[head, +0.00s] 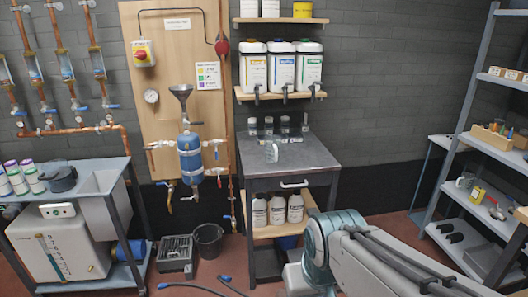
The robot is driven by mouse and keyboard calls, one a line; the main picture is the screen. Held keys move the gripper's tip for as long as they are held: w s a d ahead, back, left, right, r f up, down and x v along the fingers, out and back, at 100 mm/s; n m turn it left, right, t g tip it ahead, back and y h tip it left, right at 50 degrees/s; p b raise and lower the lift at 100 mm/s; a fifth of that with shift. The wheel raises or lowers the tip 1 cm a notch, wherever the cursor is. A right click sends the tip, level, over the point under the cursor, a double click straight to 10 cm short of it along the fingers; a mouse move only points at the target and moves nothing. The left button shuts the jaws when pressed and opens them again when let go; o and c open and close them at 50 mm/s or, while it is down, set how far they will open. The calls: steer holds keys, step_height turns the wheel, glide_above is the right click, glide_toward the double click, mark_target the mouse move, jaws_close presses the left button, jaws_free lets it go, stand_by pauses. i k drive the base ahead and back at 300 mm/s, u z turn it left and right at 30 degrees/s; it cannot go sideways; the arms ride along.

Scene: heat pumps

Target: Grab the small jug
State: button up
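A small clear jug (271,153) stands on the dark top of the metal workbench (300,160), near the middle of the picture. A pale handle shows on its right side. I cannot tell from size alone which is the smaller. My arm comes in from the bottom right and its visible part is below and in front of the workbench, well apart from both vessels. My gripper is not in view.
Several small glass jars (285,123) stand at the back of the workbench. White canisters with taps (282,68) hang over it on a wooden shelf. The grey rack (455,110) stands right, a blue vessel on a panel (189,155) left. The bench's front and right are clear.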

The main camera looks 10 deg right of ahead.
mark_target(272, 143)
steer(key=u, duration=0.3)
steer(key=i, duration=0.5)
steer(key=u, duration=0.75)
steer(key=i, duration=1.3)
steer(key=z, duration=0.85)
steer(key=i, duration=1)
steer(key=z, duration=0.85)
